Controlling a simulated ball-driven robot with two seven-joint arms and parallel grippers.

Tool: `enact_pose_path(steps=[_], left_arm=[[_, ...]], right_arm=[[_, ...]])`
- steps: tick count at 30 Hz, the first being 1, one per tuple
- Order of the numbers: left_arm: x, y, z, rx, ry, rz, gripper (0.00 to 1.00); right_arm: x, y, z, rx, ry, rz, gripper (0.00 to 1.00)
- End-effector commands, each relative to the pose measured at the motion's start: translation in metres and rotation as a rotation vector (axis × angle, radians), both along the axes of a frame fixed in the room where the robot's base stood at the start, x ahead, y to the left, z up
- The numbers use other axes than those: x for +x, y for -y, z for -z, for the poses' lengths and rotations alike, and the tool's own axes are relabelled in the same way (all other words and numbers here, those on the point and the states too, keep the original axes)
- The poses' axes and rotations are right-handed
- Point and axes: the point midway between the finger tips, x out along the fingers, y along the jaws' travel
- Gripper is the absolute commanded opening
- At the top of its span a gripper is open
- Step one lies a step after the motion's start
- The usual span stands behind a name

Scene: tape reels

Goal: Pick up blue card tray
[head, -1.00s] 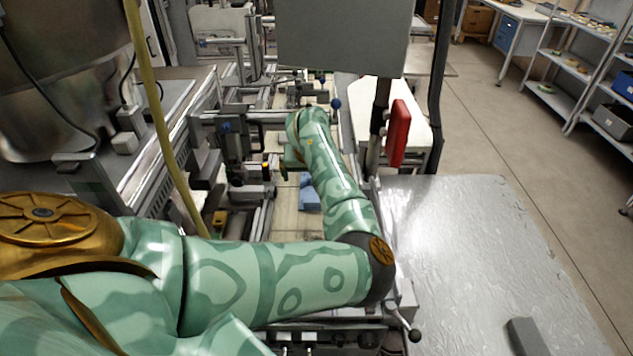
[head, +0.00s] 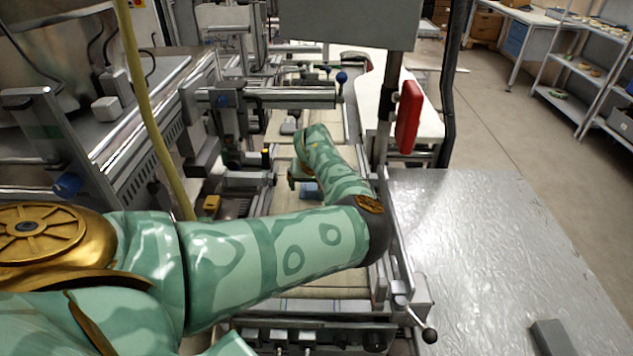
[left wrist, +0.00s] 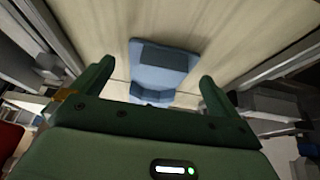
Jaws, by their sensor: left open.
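The blue card tray (left wrist: 160,68) lies on the pale belt-like surface in the left wrist view, with a darker grey-blue panel on its top face. My left gripper (left wrist: 153,84) is open, its two green fingers spread to either side of the tray in the picture. The tray is not held, and I cannot tell how far below the fingertips it is. My right gripper is not in view.
A conveyor rail (head: 388,235) runs close to the right of my forearm. A silver-topped table (head: 480,235) stands beyond it. A red box (head: 409,117) hangs on a post, and a metal cylinder bar (head: 285,97) crosses above the conveyor. A yellow hose (head: 148,110) hangs at left.

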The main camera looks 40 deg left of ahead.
Motion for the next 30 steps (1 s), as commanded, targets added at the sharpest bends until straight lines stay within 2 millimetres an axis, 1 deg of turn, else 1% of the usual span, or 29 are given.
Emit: enact_pose_path(steps=[1, 2, 9, 11, 12, 15, 22, 24, 26, 30], left_arm=[[0.001, -0.002, 0.007, 0.000, -0.002, 0.001, 1.00], [0.002, -0.002, 0.008, 0.000, -0.001, 0.001, 1.00], [0.003, -0.002, 0.008, 0.000, 0.000, 0.000, 1.00], [0.003, -0.002, 0.008, 0.000, 0.000, 0.000, 0.83], [0.003, -0.002, 0.008, 0.000, 0.000, 0.000, 0.72], [0.003, -0.002, 0.008, 0.000, 0.000, 0.000, 0.48], [0.003, -0.002, 0.007, 0.000, 0.002, -0.001, 0.48], [0.003, -0.002, 0.003, 0.000, 0.002, -0.001, 0.48], [0.003, -0.002, -0.004, 0.001, 0.003, -0.001, 0.48], [0.003, -0.003, -0.035, 0.001, 0.006, -0.001, 0.48]], right_arm=[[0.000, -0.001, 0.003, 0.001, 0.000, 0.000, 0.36], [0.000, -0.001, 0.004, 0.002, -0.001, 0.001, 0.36], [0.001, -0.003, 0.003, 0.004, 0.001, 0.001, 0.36], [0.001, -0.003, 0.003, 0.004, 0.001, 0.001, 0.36], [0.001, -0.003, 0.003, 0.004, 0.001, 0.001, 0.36], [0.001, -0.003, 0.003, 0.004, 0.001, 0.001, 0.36], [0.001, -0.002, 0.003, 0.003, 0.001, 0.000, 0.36], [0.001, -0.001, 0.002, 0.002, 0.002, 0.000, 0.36], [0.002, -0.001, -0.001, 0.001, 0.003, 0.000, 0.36], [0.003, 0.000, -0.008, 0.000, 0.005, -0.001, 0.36]])
